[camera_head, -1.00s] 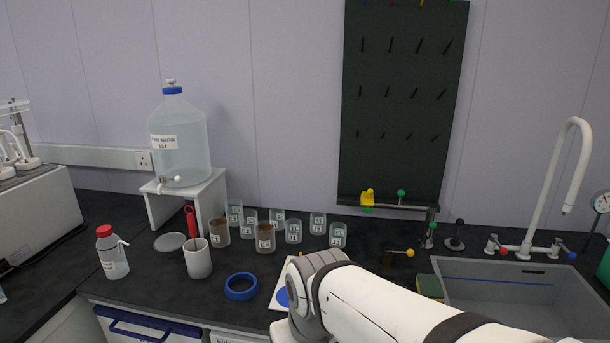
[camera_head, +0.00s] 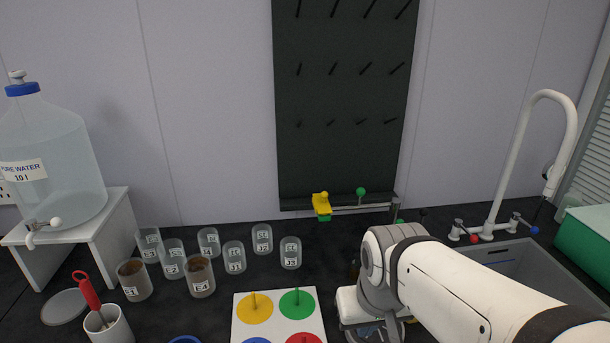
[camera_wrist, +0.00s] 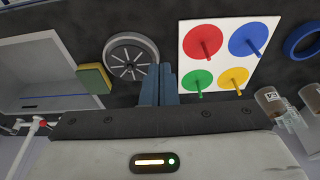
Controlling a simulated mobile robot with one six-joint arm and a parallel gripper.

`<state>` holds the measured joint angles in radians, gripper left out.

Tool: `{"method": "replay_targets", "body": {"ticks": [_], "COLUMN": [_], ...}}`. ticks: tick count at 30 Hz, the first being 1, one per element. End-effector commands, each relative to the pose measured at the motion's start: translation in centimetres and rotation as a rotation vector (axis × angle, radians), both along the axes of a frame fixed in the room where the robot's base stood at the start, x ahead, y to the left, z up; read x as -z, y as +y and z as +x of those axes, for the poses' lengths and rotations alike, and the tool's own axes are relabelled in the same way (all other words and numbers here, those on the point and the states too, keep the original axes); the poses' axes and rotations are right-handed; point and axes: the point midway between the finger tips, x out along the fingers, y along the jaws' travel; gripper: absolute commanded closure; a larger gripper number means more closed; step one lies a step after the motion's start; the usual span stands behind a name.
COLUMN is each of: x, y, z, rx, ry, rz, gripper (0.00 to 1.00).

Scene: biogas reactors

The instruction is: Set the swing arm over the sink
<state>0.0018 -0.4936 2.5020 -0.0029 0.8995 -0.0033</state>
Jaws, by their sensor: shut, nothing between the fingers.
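The swing arm (camera_head: 365,208) is a thin pale bar along the bottom of the dark pegboard. It runs left from an upright post (camera_head: 395,207), with a green knob (camera_head: 361,191) above it and a yellow-and-green block (camera_head: 322,206) at its left end. The grey sink (camera_head: 520,266) is to the right; it also shows in the wrist view (camera_wrist: 38,70). My gripper (camera_wrist: 159,76) is shut and empty over the counter, in front of the swing arm and apart from it. My arm hides the post's base and part of the sink.
A white board with coloured discs (camera_head: 239,329) lies left of my gripper. Labelled beakers (camera_head: 234,257) stand further left. A sponge (camera_wrist: 94,79) and a spoked wheel (camera_wrist: 131,57) lie near the sink. A tall white tap (camera_head: 513,155) rises behind it.

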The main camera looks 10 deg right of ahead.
Motion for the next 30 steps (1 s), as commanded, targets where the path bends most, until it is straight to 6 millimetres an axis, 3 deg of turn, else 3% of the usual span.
{"method": "replay_targets", "body": {"ticks": [7,11,14,21,30], "x": [-0.5,-2.7,-5.2,-10.2,-12.2], "y": [0.0,-1.0,-1.1,-0.7,-0.3], "z": [0.7,3.7,7.7,19.7,33.8], "rx": [-0.002,-0.017,-0.034,-0.084,-0.147], "ry": [0.0,-0.004,-0.008,-0.026,-0.052], "rz": [0.001,0.002,0.003,0.007,0.009], "gripper": [1.0,1.0,1.0,1.0,1.0]}}
